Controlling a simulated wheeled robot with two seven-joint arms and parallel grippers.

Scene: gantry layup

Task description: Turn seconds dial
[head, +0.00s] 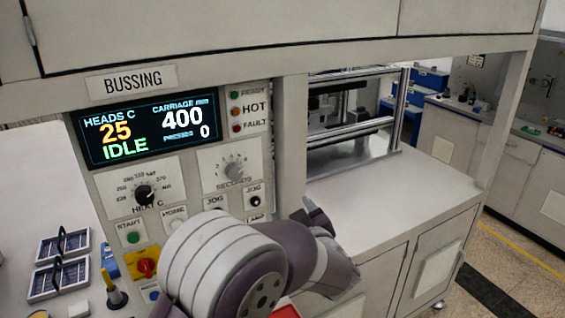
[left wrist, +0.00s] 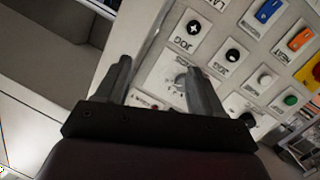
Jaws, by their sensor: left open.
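The seconds dial (head: 234,170) is a small pale grey knob on a white plate labelled SECONDS, on the machine's front panel. It also shows in the left wrist view (left wrist: 181,82), between my two fingers and close to the finger on the right. My left gripper (left wrist: 158,65) is open with nothing held, its fingers pointing towards the panel. Whether a finger touches the dial I cannot tell. In the head view the left gripper (head: 316,213) is partly hidden by its own arm, to the right of and below the dial. My right gripper is not in view.
The black heat dial (head: 145,195) is left of the seconds dial. JOG buttons (head: 255,200) sit just below it. A red knob on yellow (head: 146,267) is lower left. The bay (head: 350,130) is right.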

